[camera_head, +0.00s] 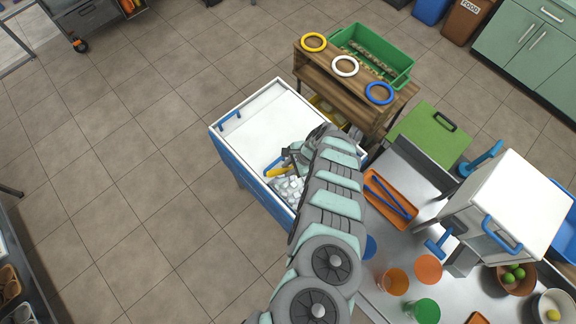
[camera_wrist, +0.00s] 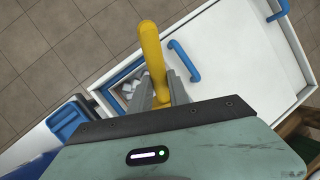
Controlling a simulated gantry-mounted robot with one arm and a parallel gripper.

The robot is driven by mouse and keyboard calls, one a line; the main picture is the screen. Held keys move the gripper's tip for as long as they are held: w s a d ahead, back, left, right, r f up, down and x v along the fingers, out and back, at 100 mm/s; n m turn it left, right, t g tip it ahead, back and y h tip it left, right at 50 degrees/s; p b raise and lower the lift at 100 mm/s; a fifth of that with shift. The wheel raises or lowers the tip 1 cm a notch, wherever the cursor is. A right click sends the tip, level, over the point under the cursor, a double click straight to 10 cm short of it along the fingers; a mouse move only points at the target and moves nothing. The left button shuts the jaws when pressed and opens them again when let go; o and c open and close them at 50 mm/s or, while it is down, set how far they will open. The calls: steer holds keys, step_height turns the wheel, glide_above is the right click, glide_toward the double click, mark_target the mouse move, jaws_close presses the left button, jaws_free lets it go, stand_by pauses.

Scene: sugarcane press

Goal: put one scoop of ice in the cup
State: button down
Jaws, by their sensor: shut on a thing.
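My gripper (camera_head: 290,160) is over the open end of the white ice chest (camera_head: 272,112). It is shut on the yellow handle of the scoop (camera_head: 278,172). In the wrist view the yellow handle (camera_wrist: 152,45) stands between the two fingers (camera_wrist: 162,88). The scoop's bowl is hidden from the wrist camera and cannot be made out in the head view. Ice cubes (camera_head: 289,189) lie in the chest's open bay, and a few show in the wrist view (camera_wrist: 127,90). Orange (camera_head: 393,281), green (camera_head: 424,311) and blue (camera_head: 370,247) cups stand on the counter to the right, apart from my gripper.
An orange tray (camera_head: 391,198) with blue sticks lies on the counter. A white press-like box (camera_head: 497,205) with blue handles stands right of it. A wooden stand (camera_head: 346,88) with coloured rings is behind the chest. The floor at left is clear.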

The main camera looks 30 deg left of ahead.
steer(key=shift+w+d+f+b, duration=0.1)
steer(key=shift+d+f+b, duration=0.1)
steer(key=shift+f+b, duration=0.2)
steer(key=shift+w+f+b, duration=0.2)
steer(key=shift+b, duration=0.6)
steer(key=shift+d+f+g+y+b, duration=0.1)
steer(key=shift+f+g+y+b, duration=0.15)
steer(key=shift+b, duration=0.45)
steer(key=shift+f+g+b, duration=0.15)
steer(key=shift+g+b, duration=0.1)
steer(key=shift+b, duration=0.55)
steer(key=shift+w+f+b, duration=0.1)
steer(key=shift+b, duration=0.25)
